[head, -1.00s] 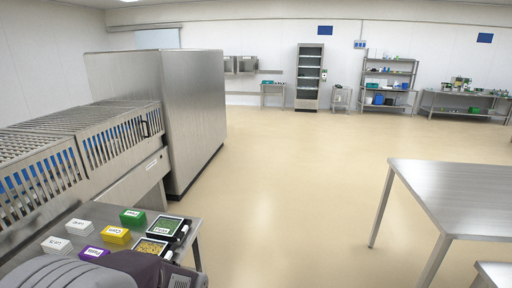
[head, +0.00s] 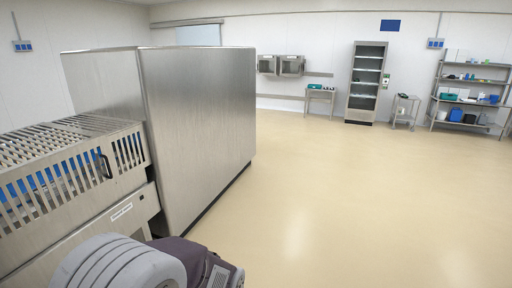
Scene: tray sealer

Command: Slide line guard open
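The line guard (head: 73,177) is a slotted stainless cover at the left, over a blue surface seen through its slots. A dark upright handle (head: 105,164) is on its front face. The guard meets the tall steel cabinet of the machine (head: 190,125) on its right; I cannot tell whether it has been slid at all. A grey and dark part of my own body shows at the bottom, in front of the machine's lower panel. Neither of my grippers is in view.
The pale floor (head: 350,200) is clear to the right of the machine. By the far wall stand a tall rack (head: 366,82), a small table (head: 320,97), a small cart (head: 405,108) and loaded shelves (head: 470,92).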

